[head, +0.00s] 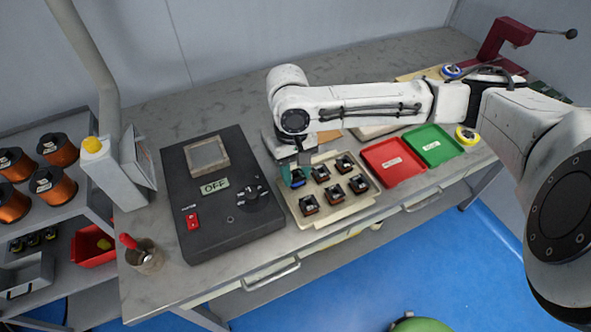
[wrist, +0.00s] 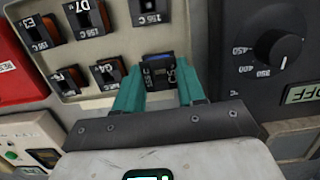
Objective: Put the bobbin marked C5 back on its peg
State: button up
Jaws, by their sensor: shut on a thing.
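My gripper (head: 291,174) reaches down over the left back corner of a beige tray (head: 345,213). In the wrist view its two teal fingers (wrist: 159,92) are shut on a dark bobbin with a blue winding (wrist: 158,62). The held bobbin also shows in the head view (head: 298,180), partly covered by the fingers.
Several copper bobbins (head: 308,204) stand on the tray close beside the held one. A black winder console (head: 228,233) reading OFF is just left of the tray. A red bin (head: 391,167) and a green bin (head: 432,148) are to the right.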

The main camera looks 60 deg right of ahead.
jog(key=shift+f+b, duration=0.4)
jog(key=shift+f, duration=0.55)
jog(key=o, duration=1.2)
jog(key=r, duration=0.3)
jog(key=w+r, duration=0.1)
jog(key=r, duration=0.3)
jog(key=d+r, duration=0.1)
jog(key=r, duration=0.2)
jog(key=shift+w+r+p, duration=0.15)
jog(key=shift+r+p, duration=0.15)
jog(key=shift+p, duration=0.05)
